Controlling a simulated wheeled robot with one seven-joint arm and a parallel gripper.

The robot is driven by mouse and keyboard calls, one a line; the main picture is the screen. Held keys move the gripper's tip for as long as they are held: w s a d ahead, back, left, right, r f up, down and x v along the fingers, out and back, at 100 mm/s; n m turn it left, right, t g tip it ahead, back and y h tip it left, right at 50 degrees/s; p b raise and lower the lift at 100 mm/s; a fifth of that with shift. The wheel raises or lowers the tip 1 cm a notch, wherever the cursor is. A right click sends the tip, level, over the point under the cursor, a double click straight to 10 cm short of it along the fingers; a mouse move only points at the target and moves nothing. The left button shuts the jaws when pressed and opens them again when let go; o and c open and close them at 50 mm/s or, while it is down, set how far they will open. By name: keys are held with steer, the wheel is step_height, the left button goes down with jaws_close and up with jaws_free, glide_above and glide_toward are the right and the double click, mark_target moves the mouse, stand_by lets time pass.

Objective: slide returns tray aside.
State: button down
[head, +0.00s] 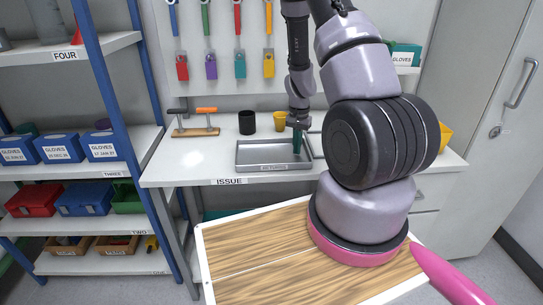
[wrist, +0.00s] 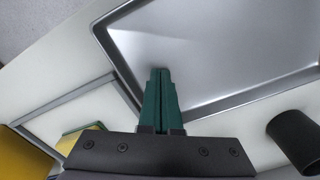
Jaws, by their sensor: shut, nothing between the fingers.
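The returns tray (head: 262,156) is a shallow grey metal tray with a label on its front wall, lying on the white issue counter. It also fills much of the upper wrist view (wrist: 225,50). My gripper (head: 297,148) points down at the tray's right end in the head view, with its green fingers together and nothing held. In the wrist view the shut fingertips (wrist: 160,72) overlap the tray's near wall and reach over its inside. I cannot tell whether they touch the wall or floor.
A black cup (head: 247,123) and a yellow cup (head: 279,121) stand behind the tray. A tool stand (head: 196,130) is at the back left. A grey-edged frame (wrist: 70,95) lies beside the tray. The counter (head: 190,168) is clear left of the tray.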

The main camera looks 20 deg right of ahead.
step_height(320, 180, up, 8)
steer(key=shift+w+d, duration=0.2)
steer(key=shift+f, duration=0.1)
stand_by(0.3)
steer(key=s+a+r+n+t+y, duration=0.1)
steer(key=s+a+r, duration=0.15)
steer(key=r, duration=0.55)
steer(key=s+a+r+n+t, duration=0.15)
steer(key=a+r, duration=0.25)
steer(key=r, duration=0.4)
steer(key=s+a+r+t+y, duration=0.1)
steer(key=a+r+t, duration=0.15)
steer(key=r, duration=0.45)
steer(key=s+a+r+n+t, duration=0.1)
steer(key=s+a+r, duration=0.1)
steer(key=s+r, duration=0.4)
steer(key=s+a+r+n+t, duration=0.1)
steer(key=s+a+r, duration=0.1)
steer(key=s+r, duration=0.4)
steer(key=s, duration=0.2)
steer(key=shift+s+a, duration=0.3)
steer(key=shift+a, duration=0.05)
